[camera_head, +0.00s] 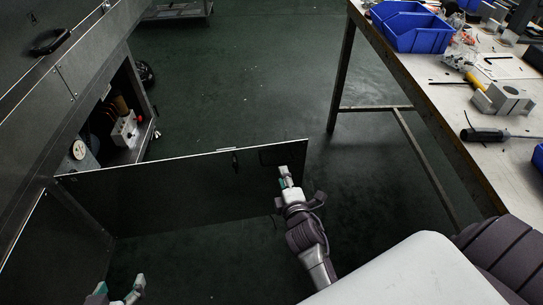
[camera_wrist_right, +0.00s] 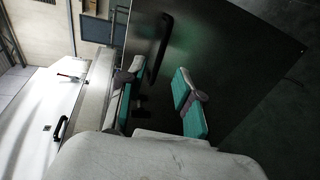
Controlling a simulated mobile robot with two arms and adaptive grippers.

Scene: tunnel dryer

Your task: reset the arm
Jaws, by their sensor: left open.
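My right gripper (camera_head: 287,180) is in front of the outer end of an open dark door panel (camera_head: 180,195), near its top edge. In the right wrist view the right gripper's two teal-padded fingers (camera_wrist_right: 157,100) stand apart with nothing between them. The panel (camera_wrist_right: 235,60) and its black bar handle (camera_wrist_right: 160,48) lie beyond the fingertips; I cannot tell if anything touches. My left gripper (camera_head: 119,291) shows only its fingertips at the bottom left edge; they are apart and empty.
A dark machine cabinet (camera_head: 30,100) with an open compartment holding a gauge (camera_head: 79,149) stands at the left.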

